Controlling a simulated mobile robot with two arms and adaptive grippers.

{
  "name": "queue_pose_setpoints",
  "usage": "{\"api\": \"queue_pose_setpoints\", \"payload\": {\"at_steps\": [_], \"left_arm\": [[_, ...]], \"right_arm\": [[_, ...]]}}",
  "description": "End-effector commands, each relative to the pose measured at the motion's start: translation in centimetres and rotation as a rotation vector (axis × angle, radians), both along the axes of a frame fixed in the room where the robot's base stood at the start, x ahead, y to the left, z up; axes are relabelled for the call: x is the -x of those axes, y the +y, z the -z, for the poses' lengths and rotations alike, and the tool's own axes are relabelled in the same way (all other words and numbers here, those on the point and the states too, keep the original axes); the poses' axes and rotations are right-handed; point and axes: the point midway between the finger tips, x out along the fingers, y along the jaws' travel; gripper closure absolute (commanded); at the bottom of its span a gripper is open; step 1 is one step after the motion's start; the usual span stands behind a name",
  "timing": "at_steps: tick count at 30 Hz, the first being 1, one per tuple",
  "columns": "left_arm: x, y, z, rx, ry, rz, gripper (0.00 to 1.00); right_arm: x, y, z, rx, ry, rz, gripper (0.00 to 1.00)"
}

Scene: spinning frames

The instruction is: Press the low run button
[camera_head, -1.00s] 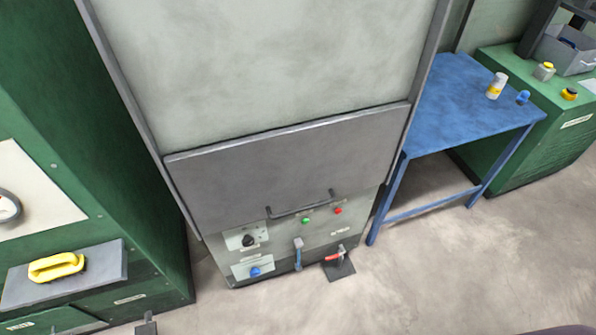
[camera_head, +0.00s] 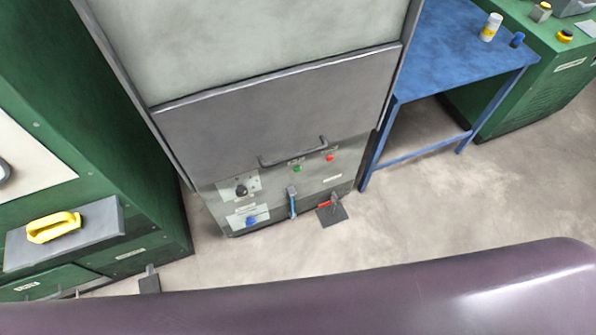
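A grey machine front stands in the middle of the camera_head view. Its low control panel (camera_head: 270,197) carries a small green button (camera_head: 297,168) and a red button (camera_head: 330,157), just under a dark bar handle (camera_head: 292,154). A black knob (camera_head: 241,190) and a blue knob (camera_head: 251,221) sit at the panel's left. A lever with a blue shaft (camera_head: 292,203) hangs lower in the middle. The labels are too small to read. Neither of my grippers shows in the view, so their state is hidden.
A blue table (camera_head: 458,50) stands to the right, with a bottle (camera_head: 490,27) on it. A pedal with a red part (camera_head: 331,211) lies on the floor. Open floor (camera_head: 450,205) lies front right.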

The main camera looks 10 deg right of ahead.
Motion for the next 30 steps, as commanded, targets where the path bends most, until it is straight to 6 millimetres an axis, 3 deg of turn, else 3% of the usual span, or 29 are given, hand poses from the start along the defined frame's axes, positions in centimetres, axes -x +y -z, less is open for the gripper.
{"api": "queue_pose_setpoints", "payload": {"at_steps": [1,9,30], "left_arm": [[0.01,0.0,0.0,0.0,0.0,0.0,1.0],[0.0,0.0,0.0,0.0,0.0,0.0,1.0],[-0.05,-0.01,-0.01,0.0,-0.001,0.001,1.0]], "right_arm": [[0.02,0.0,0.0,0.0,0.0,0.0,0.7],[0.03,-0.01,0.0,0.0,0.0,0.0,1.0],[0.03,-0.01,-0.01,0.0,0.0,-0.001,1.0]]}}
